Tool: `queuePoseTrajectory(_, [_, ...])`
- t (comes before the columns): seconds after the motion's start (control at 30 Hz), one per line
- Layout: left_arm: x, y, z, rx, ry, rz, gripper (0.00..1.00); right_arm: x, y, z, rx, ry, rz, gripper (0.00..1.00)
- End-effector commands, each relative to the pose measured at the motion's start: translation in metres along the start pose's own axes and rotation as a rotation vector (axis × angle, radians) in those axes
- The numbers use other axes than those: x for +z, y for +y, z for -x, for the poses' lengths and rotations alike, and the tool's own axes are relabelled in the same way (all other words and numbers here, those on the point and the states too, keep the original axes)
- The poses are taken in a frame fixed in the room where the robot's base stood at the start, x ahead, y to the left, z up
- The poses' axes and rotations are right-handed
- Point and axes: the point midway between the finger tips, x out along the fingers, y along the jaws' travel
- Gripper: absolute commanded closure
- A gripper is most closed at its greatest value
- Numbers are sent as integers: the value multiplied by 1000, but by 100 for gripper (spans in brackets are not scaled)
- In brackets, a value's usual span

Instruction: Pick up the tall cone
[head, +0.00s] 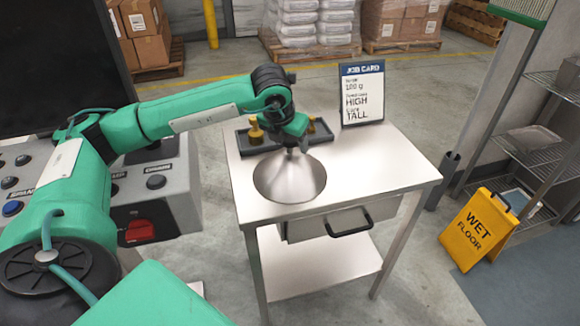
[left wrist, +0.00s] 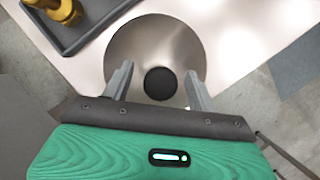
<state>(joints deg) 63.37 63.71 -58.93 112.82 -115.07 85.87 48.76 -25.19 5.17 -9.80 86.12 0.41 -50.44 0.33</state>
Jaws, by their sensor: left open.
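A silver metal cone (head: 293,180) stands upright on the steel table, its wide base down. In the left wrist view the cone (left wrist: 150,42) is seen from above as a round shiny shape with a black knob (left wrist: 160,83) at its top. My left gripper (head: 294,152) is right over the cone's tip, pointing down, and hides the knob in the head view. In the left wrist view its two fingers (left wrist: 159,75) are open, one on each side of the knob, with gaps showing. My right gripper is not in view.
A dark tray (head: 270,147) with brass weights (head: 255,132) lies behind the cone. A job card (head: 362,92) reading "HIGH" and "TALL" stands at the table's back. The table's (head: 385,165) right side is clear. A wet floor sign (head: 478,230) stands at right.

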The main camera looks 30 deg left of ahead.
Motion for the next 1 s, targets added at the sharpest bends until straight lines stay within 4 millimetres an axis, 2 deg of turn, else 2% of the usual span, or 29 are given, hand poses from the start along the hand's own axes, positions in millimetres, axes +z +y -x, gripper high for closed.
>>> queuePoseTrajectory(0.27, [0,0,-3,0,0,0,43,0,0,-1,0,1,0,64])
queuePoseTrajectory(0.5, [0,0,-3,0,0,0,90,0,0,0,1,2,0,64])
queuePoseTrajectory(0.57, [0,0,-3,0,0,0,100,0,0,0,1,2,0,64])
queuePoseTrajectory(1.0, [2,0,0,-1,-4,1,100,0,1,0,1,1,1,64])
